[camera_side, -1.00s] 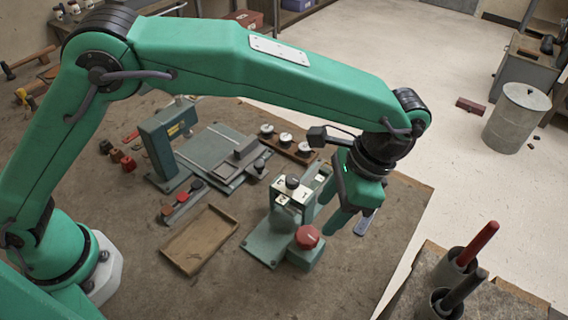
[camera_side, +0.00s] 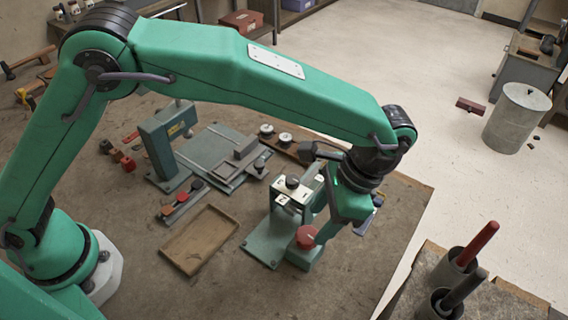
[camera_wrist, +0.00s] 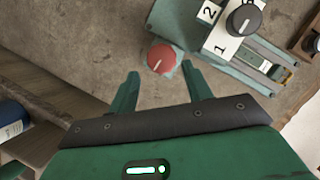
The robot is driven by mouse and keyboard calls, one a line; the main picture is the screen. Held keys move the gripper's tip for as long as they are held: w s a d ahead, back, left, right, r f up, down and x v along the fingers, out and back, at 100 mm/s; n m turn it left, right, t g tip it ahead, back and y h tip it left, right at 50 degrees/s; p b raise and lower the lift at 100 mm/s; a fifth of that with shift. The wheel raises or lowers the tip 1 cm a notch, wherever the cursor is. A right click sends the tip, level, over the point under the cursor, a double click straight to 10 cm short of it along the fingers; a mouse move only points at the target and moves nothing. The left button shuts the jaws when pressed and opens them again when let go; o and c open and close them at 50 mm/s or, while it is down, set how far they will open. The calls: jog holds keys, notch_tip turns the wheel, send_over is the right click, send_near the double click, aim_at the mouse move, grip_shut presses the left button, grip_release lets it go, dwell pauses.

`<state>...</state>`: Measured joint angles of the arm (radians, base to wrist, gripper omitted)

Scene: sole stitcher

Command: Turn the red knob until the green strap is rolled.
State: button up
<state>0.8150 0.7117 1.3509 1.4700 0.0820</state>
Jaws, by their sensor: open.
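The red knob (camera_side: 306,237), with a pale line on its top, sits on a low green block at the front of a green bench fixture. In the wrist view the knob (camera_wrist: 162,57) lies just ahead of and between my fingertips. My gripper (camera_side: 341,235) is open and empty, close beside the knob on its right in the side view. Both fingers (camera_wrist: 160,70) show spread apart in the wrist view. A dark green strap with a buckle (camera_wrist: 280,72) seems to lie at the fixture's far side. How far it is rolled I cannot tell.
A green press (camera_side: 163,140) stands further back. Dark cups with handles (camera_side: 455,270) stand at front right.

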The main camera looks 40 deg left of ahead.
aim_at(308, 235)
jog(key=shift+x, duration=2.35)
jog(key=c, duration=0.7)
jog(key=shift+s+m, duration=0.1)
jog(key=shift+m, duration=0.7)
jog(key=o, duration=0.7)
